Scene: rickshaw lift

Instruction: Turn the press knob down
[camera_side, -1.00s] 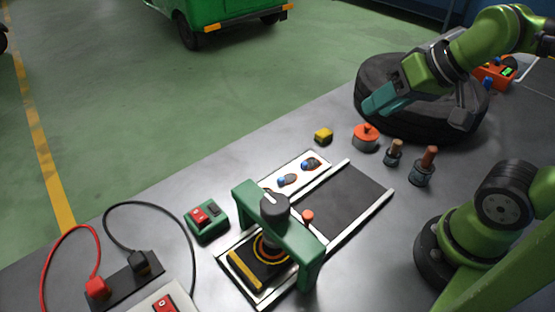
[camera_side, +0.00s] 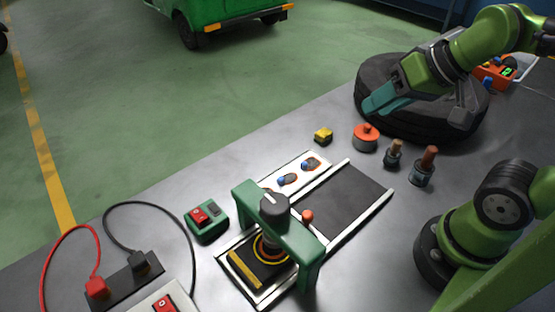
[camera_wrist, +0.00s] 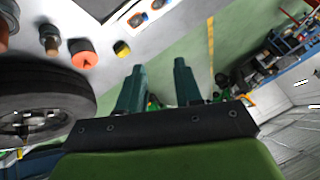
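The press is a green frame (camera_side: 305,246) standing over a black and white base. Its dark grey knob (camera_side: 274,207) with a pale line sits on top of the frame. Below it is a round black and yellow ring (camera_side: 268,247) on the press base. My gripper (camera_side: 372,105) is high over the tyre, up and to the right of the press, far from the knob. In the wrist view my gripper's two teal fingers (camera_wrist: 160,85) stand apart with nothing between them. The press knob is not visible in the wrist view.
A black tyre (camera_side: 425,122) lies below my gripper. An orange round piece (camera_side: 365,138), a yellow block (camera_side: 323,135) and two upright pegs stand between tyre and press. A green switch box (camera_side: 206,220) is left of the press.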

